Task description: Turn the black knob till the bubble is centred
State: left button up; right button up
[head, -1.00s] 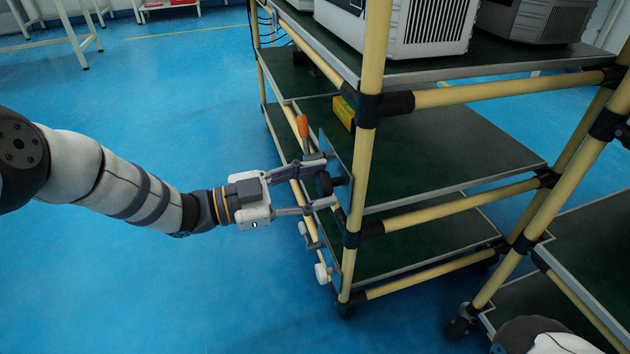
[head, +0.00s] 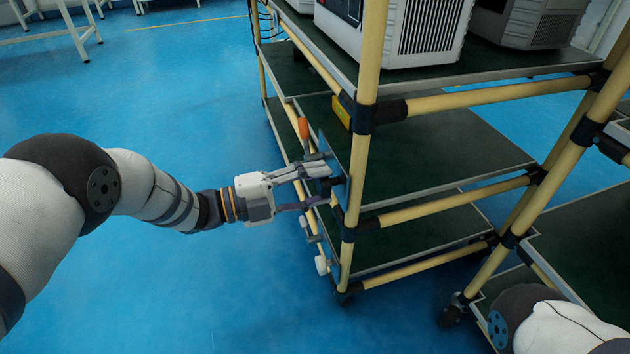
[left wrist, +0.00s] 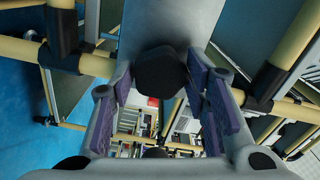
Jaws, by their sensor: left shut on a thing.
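The black knob (left wrist: 160,72) sits on a grey-blue plate (left wrist: 160,25) in the left wrist view, between the purple finger pads. In the head view the plate (head: 335,160) is seen nearly edge-on at the rack's near corner post. My left gripper (head: 325,184) reaches it from the left and is shut on the knob, which its fingers partly hide. The left wrist view shows the gripper (left wrist: 163,85) with one finger on each side of the knob. I cannot make out any bubble in either view. My right gripper is out of view.
The rack has cream tube posts (head: 365,120) and dark green shelves (head: 440,145). An orange handle (head: 303,128) stands just above the gripper and a white knob (head: 321,265) sits below. Grey-white units (head: 410,35) stand on the top shelf.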

pick_arm(q)
jog(key=shift+m+p, duration=0.35)
jog(key=shift+m, duration=1.15)
jog(key=o, duration=1.1)
jog(key=shift+o, duration=0.2)
jog(key=v, duration=1.2)
